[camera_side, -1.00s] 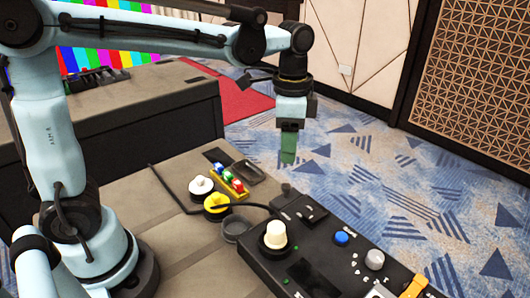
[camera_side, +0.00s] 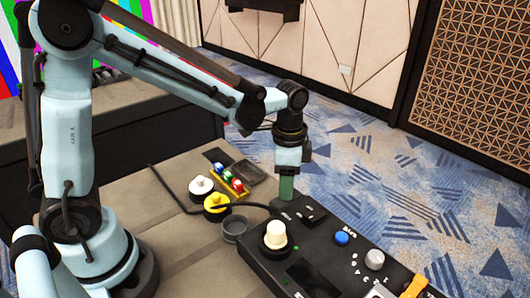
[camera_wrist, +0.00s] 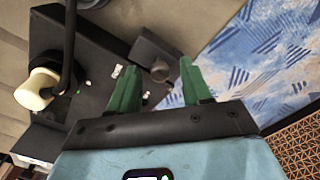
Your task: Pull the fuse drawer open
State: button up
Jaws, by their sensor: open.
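The black console (camera_side: 330,250) lies along the right side of the table in the side view. In the wrist view a dark block with a round grey knob (camera_wrist: 160,70) sits at the console's end; it looks like the fuse drawer (camera_wrist: 148,52), though no label is readable. My gripper (camera_side: 287,199) points straight down over that end, and its green fingers hide the knob in the side view. In the wrist view my gripper (camera_wrist: 161,64) is open and empty, with the knob seen between its two fingertips. I cannot tell whether the fingers touch it.
The console carries a cream knob (camera_side: 275,234), a blue button (camera_side: 342,238) and a grey knob (camera_side: 375,259). A black cable runs to the console.

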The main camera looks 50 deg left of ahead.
grip_shut()
jog(key=a, duration=0.7)
jog(key=shift+a, duration=0.2)
grip_release()
jog(key=shift+r, duration=0.1)
